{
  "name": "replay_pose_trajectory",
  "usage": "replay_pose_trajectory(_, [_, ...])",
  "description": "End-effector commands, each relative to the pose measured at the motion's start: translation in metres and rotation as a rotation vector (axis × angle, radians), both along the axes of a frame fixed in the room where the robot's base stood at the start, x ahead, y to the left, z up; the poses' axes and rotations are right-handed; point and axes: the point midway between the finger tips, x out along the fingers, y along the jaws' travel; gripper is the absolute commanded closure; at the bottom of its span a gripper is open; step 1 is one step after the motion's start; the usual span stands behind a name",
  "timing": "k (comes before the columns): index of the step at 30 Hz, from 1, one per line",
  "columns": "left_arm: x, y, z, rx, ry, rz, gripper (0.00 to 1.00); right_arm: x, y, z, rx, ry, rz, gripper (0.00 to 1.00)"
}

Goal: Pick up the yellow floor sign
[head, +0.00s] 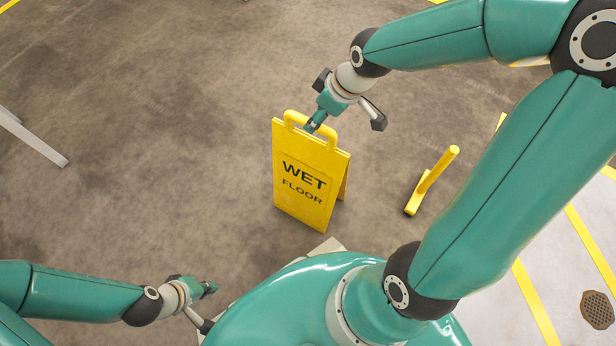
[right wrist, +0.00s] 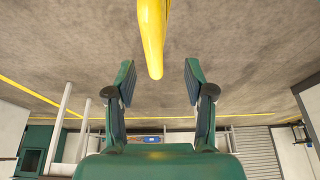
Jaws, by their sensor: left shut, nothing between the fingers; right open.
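The yellow floor sign (head: 300,202) stands upright as an A-frame on the floor in the middle of the head view, its front reading "WET FLOOR". It has a looped handle (head: 330,131) on top. My right gripper (head: 316,123) is at the handle, reaching down from above. In the right wrist view it is open, and a yellow part of the sign (right wrist: 152,35) comes in from the top between the two fingers, with gaps on both sides. My left gripper (head: 209,288) is shut and empty at the lower left, well away from the sign.
A grey leg or beam (head: 38,142) is at the left edge. A brown drain cover (head: 597,309) and yellow floor lines are at the right. The floor left of the sign is clear.

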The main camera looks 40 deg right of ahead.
Motion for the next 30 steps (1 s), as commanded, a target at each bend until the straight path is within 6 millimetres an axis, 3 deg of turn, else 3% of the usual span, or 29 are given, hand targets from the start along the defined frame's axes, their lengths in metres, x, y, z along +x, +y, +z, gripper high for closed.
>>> replay_pose_trajectory(10, [0.0,0.0,-0.013,0.0,0.0,0.0,1.0,0.009,0.001,-0.025,0.0,-0.001,-0.001,0.46])
replay_pose_trajectory(18, [0.0,0.0,-0.033,0.0,0.0,0.0,1.0,0.022,0.002,-0.06,0.0,0.0,-0.001,0.46])
replay_pose_trajectory(27, [0.0,0.0,-0.033,0.0,0.0,0.0,1.0,0.025,0.003,-0.063,0.001,-0.002,-0.002,0.46])
replay_pose_trajectory(30, [0.0,0.0,-0.033,0.0,0.0,0.0,1.0,0.025,0.002,-0.063,0.001,-0.002,-0.002,0.63])
